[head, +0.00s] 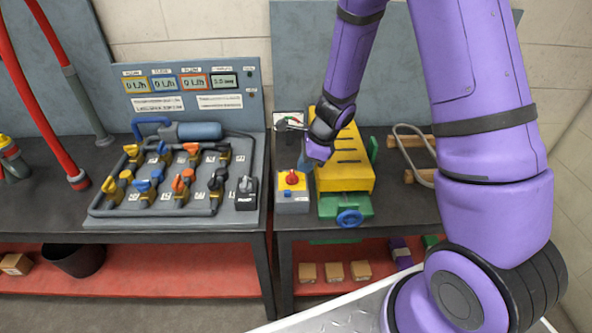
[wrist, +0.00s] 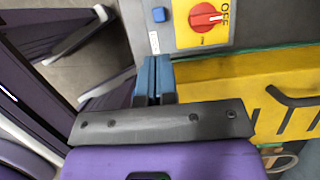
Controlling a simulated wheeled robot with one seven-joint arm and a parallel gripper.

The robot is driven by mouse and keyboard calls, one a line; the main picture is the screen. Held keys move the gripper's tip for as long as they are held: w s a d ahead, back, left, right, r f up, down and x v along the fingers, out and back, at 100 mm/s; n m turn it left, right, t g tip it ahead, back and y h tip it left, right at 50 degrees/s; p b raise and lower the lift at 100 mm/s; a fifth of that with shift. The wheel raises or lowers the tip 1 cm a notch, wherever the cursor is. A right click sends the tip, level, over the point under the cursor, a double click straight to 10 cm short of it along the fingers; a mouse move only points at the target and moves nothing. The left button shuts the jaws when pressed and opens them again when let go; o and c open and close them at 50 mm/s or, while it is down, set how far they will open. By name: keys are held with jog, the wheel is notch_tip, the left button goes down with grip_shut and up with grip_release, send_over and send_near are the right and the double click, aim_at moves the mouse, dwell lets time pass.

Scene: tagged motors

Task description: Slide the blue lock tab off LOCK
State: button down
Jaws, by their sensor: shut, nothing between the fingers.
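The switch box (wrist: 181,43) is grey with a yellow face and a red rotary knob (wrist: 207,18) beside the word OFF. A small blue tab (wrist: 159,15) sits on its grey part, left of the yellow face. A small white label (wrist: 154,42) lies just below the tab in the wrist view; its text is too small to read. My gripper (wrist: 154,60) is shut and empty, with its blue fingertips just below the label, apart from the blue tab. In the head view, my gripper (head: 304,164) is just above the switch box (head: 292,202); the tab is not clear there.
A yellow slotted machine (head: 345,178) with a green vise and blue handwheel (head: 350,218) stands close to the right. A black selector switch (head: 246,190) and a valve panel (head: 170,185) are to the left. The bench front edge is just before the box.

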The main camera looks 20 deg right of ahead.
jog(key=shift+s+d+r, duration=0.1)
jog(key=shift+d+r, duration=0.15)
jog(key=shift+r, duration=0.4)
